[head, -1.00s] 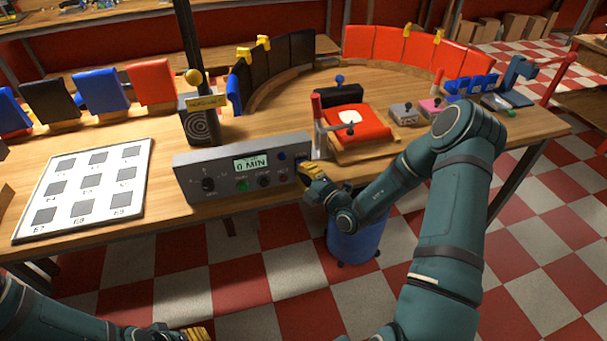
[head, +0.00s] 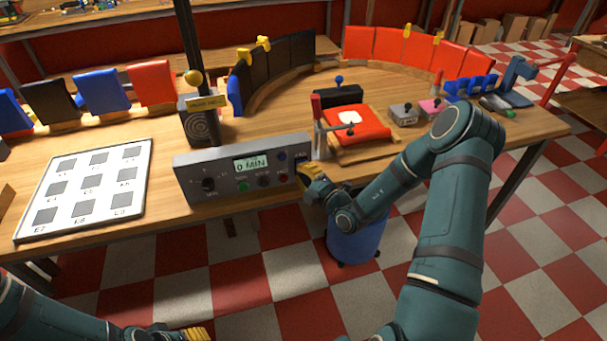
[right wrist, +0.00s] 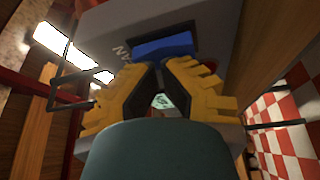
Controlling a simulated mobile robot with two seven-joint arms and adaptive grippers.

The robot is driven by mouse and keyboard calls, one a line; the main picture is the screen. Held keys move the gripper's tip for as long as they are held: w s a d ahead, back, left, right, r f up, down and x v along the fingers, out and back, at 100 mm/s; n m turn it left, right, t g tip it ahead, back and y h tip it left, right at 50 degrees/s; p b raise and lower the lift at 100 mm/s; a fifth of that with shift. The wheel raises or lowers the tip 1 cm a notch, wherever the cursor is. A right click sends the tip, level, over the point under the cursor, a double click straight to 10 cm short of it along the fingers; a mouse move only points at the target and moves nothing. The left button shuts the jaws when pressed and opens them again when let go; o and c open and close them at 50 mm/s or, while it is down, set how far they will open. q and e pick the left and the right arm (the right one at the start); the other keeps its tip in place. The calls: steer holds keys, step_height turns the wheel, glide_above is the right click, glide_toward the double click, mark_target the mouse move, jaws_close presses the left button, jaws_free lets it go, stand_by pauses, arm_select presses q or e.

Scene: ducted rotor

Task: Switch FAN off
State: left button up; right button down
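The grey control panel (head: 225,182) stands at the table's front edge; its display reads 0 MIN. At its right end is a blue rocker switch (head: 301,156), also seen close up in the right wrist view (right wrist: 165,47) beside a partly hidden label ending in "AN". My right gripper (head: 307,170) is at the panel's right end, just in front of this switch. In the right wrist view its yellow fingers (right wrist: 158,68) meet at the tips with nothing between them. I cannot tell whether they touch the switch. My left gripper (head: 197,333) shows only partly at the bottom edge.
A white board with dark squares (head: 88,183) lies left of the panel. A dark post with a speaker box (head: 199,126) stands behind it. A red cushion on a wooden tray (head: 357,125) is right of the panel, and a blue bin (head: 357,235) stands below the table.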

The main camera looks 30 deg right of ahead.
steer(key=shift+s+r+p, duration=0.2)
steer(key=shift+s+p, duration=0.3)
steer(key=shift+p, duration=0.15)
steer(key=s+p, duration=0.1)
steer(key=s+r+p, duration=0.1)
steer(key=s, duration=0.1)
steer(key=s+a+r+p, duration=0.1)
steer(key=shift+s+a, duration=0.1)
steer(key=shift+s, duration=0.15)
steer(key=shift+a, duration=0.1)
stand_by(0.5)
